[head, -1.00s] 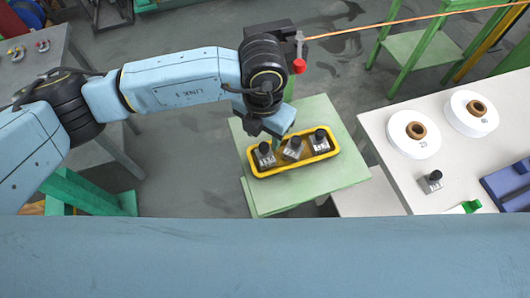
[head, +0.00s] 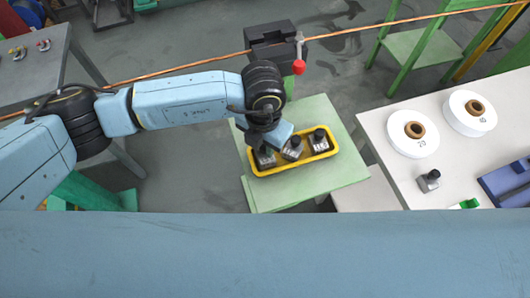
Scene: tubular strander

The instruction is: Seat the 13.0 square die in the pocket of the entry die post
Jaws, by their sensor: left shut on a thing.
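A yellow tray (head: 288,166) holds three grey square dies with black knobs on a pale green table: a left die (head: 265,159), a middle die (head: 292,150) and a right die (head: 319,143). Their size marks are too small to read. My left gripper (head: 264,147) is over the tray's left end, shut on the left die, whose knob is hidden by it. A dark block (head: 272,34) with a red-knobbed lever stands behind the table, with the wire at it; it looks like the entry die post. Its pocket cannot be made out. My right gripper is not in view.
An orange wire (head: 390,27) runs across the scene behind my left arm. A white table (head: 385,180) at right carries two white spools (head: 413,133), another die (head: 429,181) and a blue holder (head: 508,184). The green table (head: 335,180) is clear in front of the tray.

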